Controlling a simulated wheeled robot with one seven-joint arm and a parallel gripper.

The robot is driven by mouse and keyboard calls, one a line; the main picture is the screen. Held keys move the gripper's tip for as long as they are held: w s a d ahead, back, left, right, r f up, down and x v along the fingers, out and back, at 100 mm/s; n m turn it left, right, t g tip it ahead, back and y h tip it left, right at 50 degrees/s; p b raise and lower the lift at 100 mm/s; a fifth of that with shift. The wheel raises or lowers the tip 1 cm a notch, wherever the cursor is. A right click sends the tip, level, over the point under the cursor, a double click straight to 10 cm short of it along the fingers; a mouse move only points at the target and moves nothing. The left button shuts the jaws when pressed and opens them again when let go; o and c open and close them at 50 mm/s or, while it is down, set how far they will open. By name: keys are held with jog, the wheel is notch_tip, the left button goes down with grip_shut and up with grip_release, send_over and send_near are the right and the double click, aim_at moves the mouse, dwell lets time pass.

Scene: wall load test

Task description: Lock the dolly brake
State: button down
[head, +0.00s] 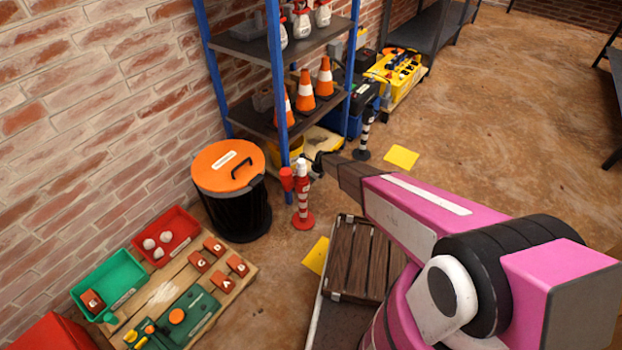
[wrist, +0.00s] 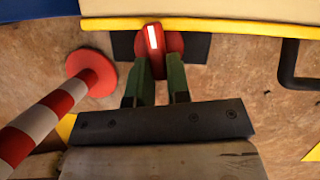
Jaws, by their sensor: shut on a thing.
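The red brake knob (wrist: 152,42) with a white stripe shows at the top middle of the wrist view, in front of a black plate. It lies along the yellow edge (wrist: 215,24) of what looks like the dolly. My gripper (wrist: 155,78) has its two green fingers on either side of the knob's lower part and is shut on it. In the head view my gripper (head: 319,164) reaches low beside the blue shelf, and the knob cannot be made out there. A pale, yellow-edged platform (head: 323,143), probably the dolly, shows behind the gripper.
A red-and-white post (head: 303,202) stands close left of my gripper; it also shows in the wrist view (wrist: 38,120). A black bent bar (wrist: 290,66) is at right. A blue-post shelf (head: 279,90) stands behind. A slatted crate (head: 362,262) is nearer.

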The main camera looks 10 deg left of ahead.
jog(key=n+g, duration=0.1)
jog(key=n, duration=0.2)
jog(key=w+n+g, duration=0.1)
jog(key=n, duration=0.2)
jog(key=shift+w+g, duration=0.2)
jog(key=shift+g, duration=0.1)
jog(key=n, duration=0.2)
jog(key=n+g, duration=0.1)
jog(key=shift+w+a+n+h, duration=0.2)
jog(key=shift+w+n+h, duration=0.05)
jog(key=shift+n+h, duration=0.15)
jog(key=shift+w+a+n+g+h, duration=0.15)
jog(key=shift+n+g+h, duration=0.25)
jog(key=shift+n, duration=1.1)
jog(key=c, duration=1.1)
grip_release()
